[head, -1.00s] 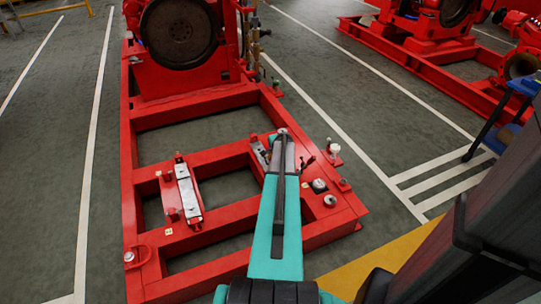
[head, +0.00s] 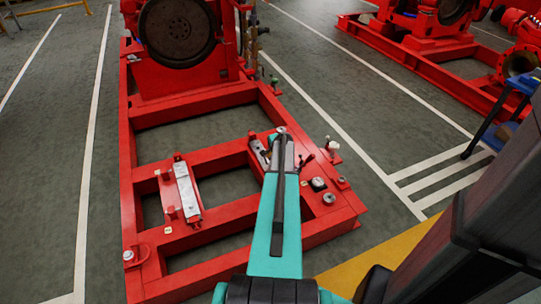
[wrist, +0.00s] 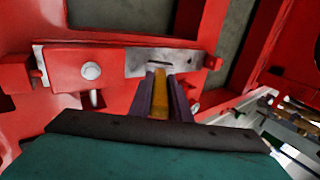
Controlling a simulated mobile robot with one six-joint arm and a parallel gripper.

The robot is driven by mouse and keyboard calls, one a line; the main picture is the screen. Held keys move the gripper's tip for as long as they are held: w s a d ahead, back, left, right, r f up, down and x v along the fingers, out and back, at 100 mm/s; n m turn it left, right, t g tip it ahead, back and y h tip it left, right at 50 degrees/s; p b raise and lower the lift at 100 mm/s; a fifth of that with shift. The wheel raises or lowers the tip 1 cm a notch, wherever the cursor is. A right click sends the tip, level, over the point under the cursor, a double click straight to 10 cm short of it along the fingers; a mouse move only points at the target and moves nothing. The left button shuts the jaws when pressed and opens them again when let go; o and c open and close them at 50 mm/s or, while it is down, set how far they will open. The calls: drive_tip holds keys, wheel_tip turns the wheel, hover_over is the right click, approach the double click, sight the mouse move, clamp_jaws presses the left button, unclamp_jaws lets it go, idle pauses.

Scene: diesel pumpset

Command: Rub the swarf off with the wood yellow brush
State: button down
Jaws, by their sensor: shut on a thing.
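My gripper (wrist: 160,98) is shut on the wood yellow brush (wrist: 160,103), whose yellow-brown handle shows between the dark fingers in the wrist view. The brush's far end meets or lies just in front of a silver metal plate (wrist: 137,64) on the red frame; I cannot tell whether it touches. A short dark mark shows on the plate above the brush; I cannot tell if it is swarf or a slot. In the head view my arm hides the gripper and brush.
The red pumpset base frame (head: 130,200) has open bays. A second metal bar (head: 186,192) lies across it at left. Bolts and small fittings (head: 329,198) stand to the right of my arm. A round bolt head (wrist: 91,70) sits left of the plate.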

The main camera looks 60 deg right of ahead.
drive_tip(key=shift+s+a, duration=0.1)
drive_tip(key=shift+s+a, duration=0.25)
drive_tip(key=shift+s, duration=0.05)
drive_tip(key=shift+s+a, duration=0.1)
drive_tip(key=shift+s, duration=0.05)
drive_tip(key=shift+s+a, duration=0.2)
drive_tip(key=shift+s, duration=0.05)
idle(0.4)
drive_tip(key=shift+s+a, duration=0.1)
drive_tip(key=shift+s, duration=0.05)
drive_tip(key=shift+s+a, duration=0.2)
drive_tip(key=shift+s, duration=0.05)
idle(0.3)
drive_tip(key=shift+s+a, duration=0.1)
drive_tip(key=shift+s, duration=0.05)
drive_tip(key=shift+s+a, duration=0.2)
drive_tip(key=shift+s, duration=0.1)
idle(0.3)
drive_tip(key=shift+w+d+p, duration=0.1)
drive_tip(key=shift+w+p, duration=0.05)
drive_tip(key=shift+p, duration=0.25)
idle(0.4)
